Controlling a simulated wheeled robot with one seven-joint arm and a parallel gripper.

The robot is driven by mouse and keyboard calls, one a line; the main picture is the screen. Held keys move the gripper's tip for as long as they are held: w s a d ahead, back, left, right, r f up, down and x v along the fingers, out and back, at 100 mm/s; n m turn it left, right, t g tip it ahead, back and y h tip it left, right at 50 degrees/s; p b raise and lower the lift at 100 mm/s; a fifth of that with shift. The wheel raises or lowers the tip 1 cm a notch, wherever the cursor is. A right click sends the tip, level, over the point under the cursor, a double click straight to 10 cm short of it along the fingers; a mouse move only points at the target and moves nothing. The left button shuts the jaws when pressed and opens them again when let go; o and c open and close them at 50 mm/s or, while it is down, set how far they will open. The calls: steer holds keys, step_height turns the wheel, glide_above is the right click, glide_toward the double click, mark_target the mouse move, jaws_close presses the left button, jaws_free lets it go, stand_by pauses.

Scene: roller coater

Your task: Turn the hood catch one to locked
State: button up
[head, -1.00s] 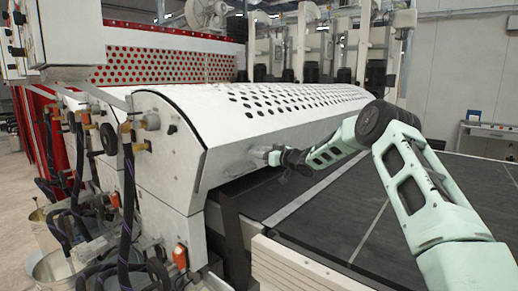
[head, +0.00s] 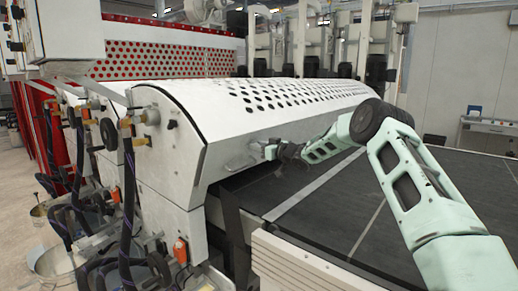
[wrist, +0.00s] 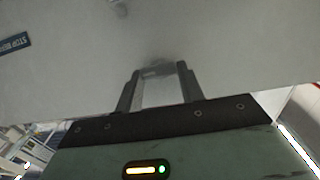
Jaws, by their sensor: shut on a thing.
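My gripper (head: 268,151) is at the lower front face of the white curved hood (head: 195,130), to the right of a grey handle-like fitting (head: 240,159). In the wrist view my gripper (wrist: 158,75) has its two dark fingers against the pale hood face, a little apart, with a small grey piece, seemingly the hood catch (wrist: 157,70), between their tips. The jaws are closed on it. The fingers hide most of the catch, so its turned position cannot be told. Another small metal fitting (wrist: 118,5) shows at the top edge of the wrist view.
A dark conveyor bed (head: 330,205) lies below and right of the hood. A blue label (wrist: 15,43) is on the hood face. Hoses (head: 128,200) and buckets (head: 55,262) crowd the left end. Pale ribbed panels (head: 300,265) stand in front.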

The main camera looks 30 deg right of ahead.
steer(key=n+t+h+b, duration=0.1)
steer(key=n+h+b, duration=0.1)
steer(key=b, duration=1.1)
steer(key=a+f+n+t+h+b, duration=0.1)
steer(key=n+b, duration=0.4)
steer(key=b, duration=0.9)
steer(key=n+t+h+b, duration=0.3)
steer(key=n+h+b, duration=0.1)
steer(key=b, duration=0.9)
steer(key=shift+a+f+h+b, duration=0.15)
steer(key=shift+f+h+b, duration=0.1)
steer(key=shift+h+b, duration=0.15)
steer(key=shift+r, duration=0.1)
steer(key=o, duration=1)
steer(key=b+v, duration=0.4)
steer(key=v, duration=1.3)
steer(key=shift+s, duration=0.15)
